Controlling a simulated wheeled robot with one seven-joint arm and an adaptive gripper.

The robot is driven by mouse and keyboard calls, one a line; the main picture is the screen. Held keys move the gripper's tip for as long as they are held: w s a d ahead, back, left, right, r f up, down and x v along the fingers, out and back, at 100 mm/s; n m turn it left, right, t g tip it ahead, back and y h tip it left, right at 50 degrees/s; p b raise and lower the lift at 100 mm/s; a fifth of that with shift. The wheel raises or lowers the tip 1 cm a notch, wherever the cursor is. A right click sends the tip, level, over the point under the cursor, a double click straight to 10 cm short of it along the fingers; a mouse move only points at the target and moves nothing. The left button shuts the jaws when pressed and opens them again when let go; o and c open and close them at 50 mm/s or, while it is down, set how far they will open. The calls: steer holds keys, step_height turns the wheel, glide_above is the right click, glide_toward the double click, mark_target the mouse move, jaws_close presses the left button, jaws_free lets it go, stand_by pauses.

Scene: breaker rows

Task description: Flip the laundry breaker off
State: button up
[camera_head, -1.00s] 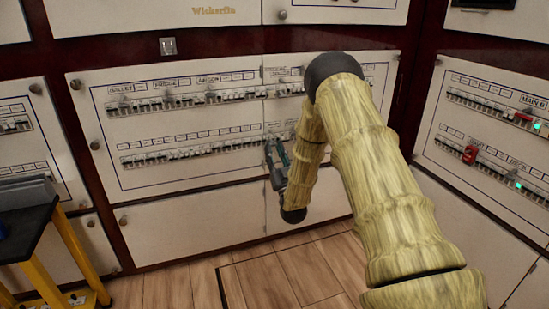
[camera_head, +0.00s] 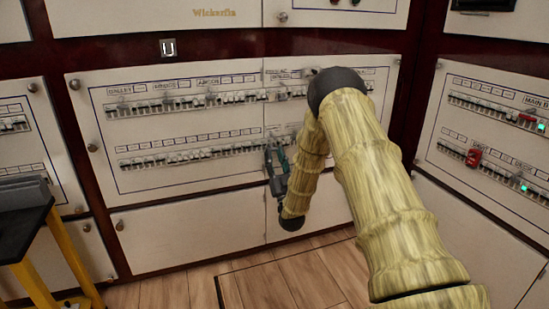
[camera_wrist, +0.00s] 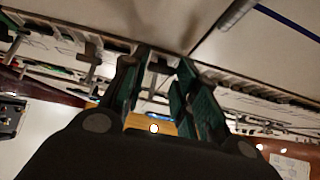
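The centre breaker panel (camera_head: 190,183) is white, with an upper breaker row (camera_head: 190,103) and a lower breaker row (camera_head: 190,155) of small pale switches under label strips. I cannot read a laundry label in any view, so I cannot tell which breaker it is. My gripper (camera_head: 277,160) is at the right part of the lower row, close in front of the panel; contact cannot be told. In the wrist view my gripper (camera_wrist: 158,75) has its two green-padded fingers apart, with a breaker row beyond them. My arm hides the right end of both rows in the head view.
A right-hand panel (camera_head: 440,185) holds more breakers, a red tag (camera_head: 474,157) and green lights. Another panel (camera_head: 45,145) stands at the left. A dark-topped stand with yellow legs (camera_head: 37,285) is at lower left. The wooden floor (camera_head: 265,285) is clear below the panel.

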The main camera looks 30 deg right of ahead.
steer(key=o, duration=0.3)
steer(key=shift+s+f, duration=0.1)
steer(key=shift+f, duration=0.1)
steer(key=shift+s+f, duration=0.3)
steer(key=shift+f, duration=0.15)
steer(key=shift+s+a+f, duration=0.1)
steer(key=shift+s+f, duration=0.15)
steer(key=shift+s, duration=0.25)
steer(key=shift+v, duration=4.7)
